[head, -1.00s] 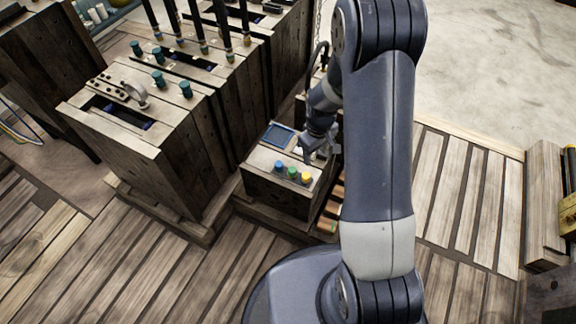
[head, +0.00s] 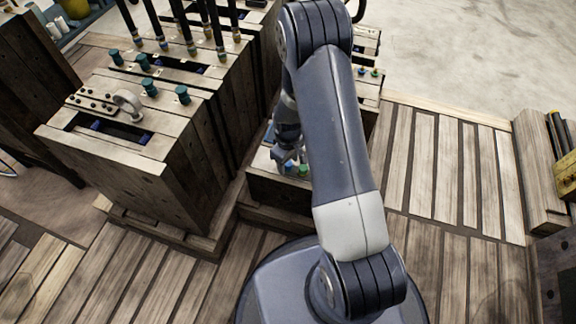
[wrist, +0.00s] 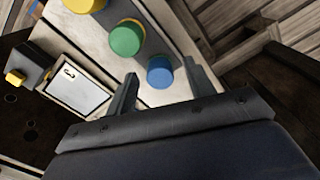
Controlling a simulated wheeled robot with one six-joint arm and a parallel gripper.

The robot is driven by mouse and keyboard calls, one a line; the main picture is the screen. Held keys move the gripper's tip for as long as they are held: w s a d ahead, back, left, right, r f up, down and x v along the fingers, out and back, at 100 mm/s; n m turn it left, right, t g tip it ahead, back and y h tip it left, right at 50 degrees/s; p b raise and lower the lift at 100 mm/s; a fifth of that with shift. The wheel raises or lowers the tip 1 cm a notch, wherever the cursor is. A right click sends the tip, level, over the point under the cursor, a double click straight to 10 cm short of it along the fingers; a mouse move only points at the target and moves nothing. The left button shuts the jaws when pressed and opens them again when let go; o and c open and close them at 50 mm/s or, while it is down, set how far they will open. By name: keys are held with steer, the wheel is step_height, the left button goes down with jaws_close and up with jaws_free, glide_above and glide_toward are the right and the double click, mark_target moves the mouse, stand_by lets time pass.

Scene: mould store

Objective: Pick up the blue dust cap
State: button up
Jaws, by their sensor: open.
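The blue dust cap (wrist: 160,72) stands on the pale top of a wooden block, at the end of a row with a green cap (wrist: 126,38) and a yellow cap (wrist: 84,3) in the wrist view. In the head view the blue cap (head: 288,168) shows small beside my gripper (head: 285,157), with the green cap to its right. In the wrist view my gripper (wrist: 160,85) is open. The blue cap shows between its fingertips, nearer the right one. I cannot tell how high the fingers are above it.
A framed pale panel (wrist: 75,85) lies on the same block top. A taller wooden mould (head: 140,150) with teal knobs and a metal shackle stands to the left in the head view. Slatted wooden floor (head: 445,190) is clear at right.

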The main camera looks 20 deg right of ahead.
mark_target(288, 163)
steer(key=shift+c, duration=0.4)
steer(key=c, duration=1)
steer(key=shift+o, duration=0.2)
steer(key=shift+r, duration=0.1)
step_height(288, 163, up, 10)
steer(key=p, duration=0.3)
